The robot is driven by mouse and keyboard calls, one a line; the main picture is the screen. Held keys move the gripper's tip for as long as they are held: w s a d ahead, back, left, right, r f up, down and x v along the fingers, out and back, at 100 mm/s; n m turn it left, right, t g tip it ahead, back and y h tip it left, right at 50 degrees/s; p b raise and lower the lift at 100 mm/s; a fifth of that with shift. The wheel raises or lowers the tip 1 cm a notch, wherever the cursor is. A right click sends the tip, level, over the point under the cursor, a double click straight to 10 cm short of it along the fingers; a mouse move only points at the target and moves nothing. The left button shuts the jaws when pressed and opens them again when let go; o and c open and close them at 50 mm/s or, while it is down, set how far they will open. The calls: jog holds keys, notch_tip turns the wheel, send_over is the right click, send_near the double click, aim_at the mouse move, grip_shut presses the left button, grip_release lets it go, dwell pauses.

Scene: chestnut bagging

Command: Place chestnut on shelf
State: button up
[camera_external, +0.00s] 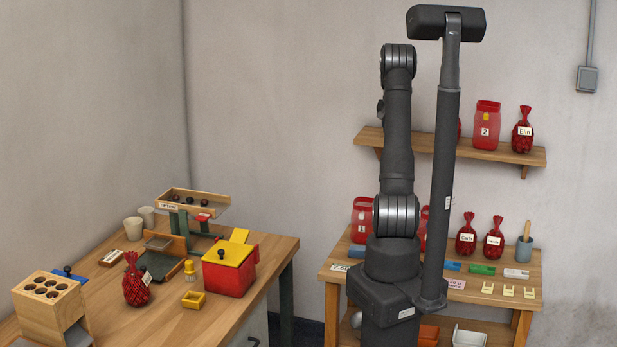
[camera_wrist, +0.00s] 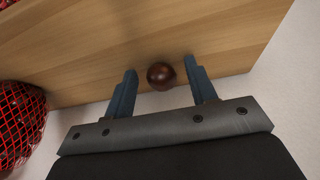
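In the wrist view, one dark brown chestnut (camera_wrist: 161,76) rests on or just above a wooden board (camera_wrist: 200,25), near its edge. My gripper (camera_wrist: 159,80) is open around it, one blue finger on each side, with a visible gap between each finger and the chestnut. In the external view, a wooden wall shelf (camera_external: 365,136) is partly behind my arm, and my gripper is hidden there. I cannot tell for certain that the board in the wrist view is this shelf.
A red net bag (camera_wrist: 14,125) is close at the left of the wrist view. A red pouch (camera_external: 487,125) and a net bag (camera_external: 522,134) stand on the wall shelf. Below is a table (camera_external: 530,275) with bags and blocks. At left, a workbench (camera_external: 150,322) holds a red box (camera_external: 230,275).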

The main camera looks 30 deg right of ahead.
jog(key=v, duration=1.2)
jog(key=shift+r, duration=0.2)
jog(key=shift+d, duration=0.1)
jog(key=x, duration=1.2)
jog(key=shift+f, duration=0.25)
notch_tip(320, 180, up, 2)
jog(key=shift+r, duration=1.05)
